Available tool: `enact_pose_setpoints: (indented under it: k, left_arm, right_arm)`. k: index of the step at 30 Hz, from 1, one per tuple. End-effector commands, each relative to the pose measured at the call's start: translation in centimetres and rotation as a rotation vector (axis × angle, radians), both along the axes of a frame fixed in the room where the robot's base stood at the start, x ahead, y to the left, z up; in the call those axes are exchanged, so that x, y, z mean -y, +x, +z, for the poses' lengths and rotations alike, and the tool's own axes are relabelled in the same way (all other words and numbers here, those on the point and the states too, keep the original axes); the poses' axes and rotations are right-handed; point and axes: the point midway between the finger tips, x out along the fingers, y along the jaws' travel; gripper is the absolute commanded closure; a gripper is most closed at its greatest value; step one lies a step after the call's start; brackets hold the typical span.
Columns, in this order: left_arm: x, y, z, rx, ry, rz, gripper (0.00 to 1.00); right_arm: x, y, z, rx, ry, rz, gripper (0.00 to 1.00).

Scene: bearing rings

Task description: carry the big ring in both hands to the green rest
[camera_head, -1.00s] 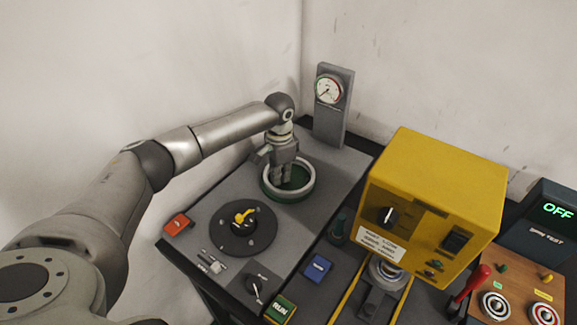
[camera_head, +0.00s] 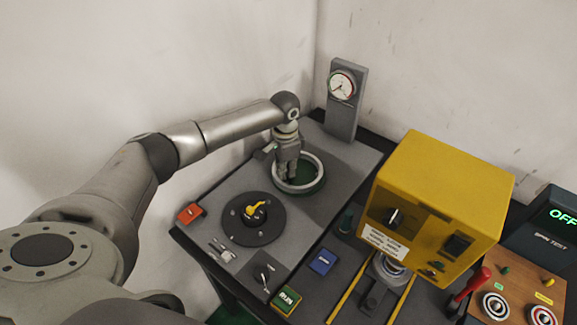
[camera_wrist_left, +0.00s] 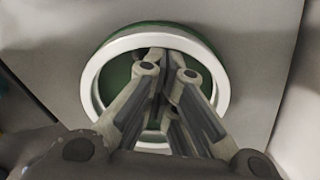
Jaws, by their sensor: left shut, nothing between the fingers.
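The big ring (camera_head: 300,188), pale grey, lies flat around the green rest (camera_head: 304,170) at the back of the grey table. In the left wrist view, the ring (camera_wrist_left: 87,92) shows white, with green of the rest (camera_wrist_left: 150,27) inside it and beyond its far edge. I cannot tell whether it is fully seated. My left gripper (camera_head: 287,177) points down over the ring's opening, towards its left side. Its fingers (camera_wrist_left: 168,72) are shut and empty, and hide part of the ring and rest. My right gripper is not in view.
A dark disc with a yellow knob (camera_head: 254,211) and a red block (camera_head: 190,212) lie in front of the ring. A gauge post (camera_head: 345,103) stands behind. A yellow machine box (camera_head: 440,190) stands to the right. Walls close off the left and back.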

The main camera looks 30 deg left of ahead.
Motion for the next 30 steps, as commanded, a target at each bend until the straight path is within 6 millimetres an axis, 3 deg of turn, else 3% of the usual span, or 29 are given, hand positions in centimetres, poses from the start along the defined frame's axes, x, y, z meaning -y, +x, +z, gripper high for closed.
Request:
enact_pose_setpoints:
  k: [11,14,24,30]
  left_arm:
    - [-0.7,-0.4,0.2,-0.013,0.012,0.006,1.00]
    - [-0.7,-0.3,1.4,-0.012,0.012,0.006,1.00]
    - [-0.2,0.2,8.5,-0.004,0.008,0.002,1.00]
    - [0.0,0.3,11.1,-0.004,0.005,0.000,1.00]
  right_arm:
    - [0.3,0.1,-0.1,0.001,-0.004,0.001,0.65]
    - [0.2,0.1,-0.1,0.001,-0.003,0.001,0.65]
    - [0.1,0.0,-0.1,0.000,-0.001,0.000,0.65]
    - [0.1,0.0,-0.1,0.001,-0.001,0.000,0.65]
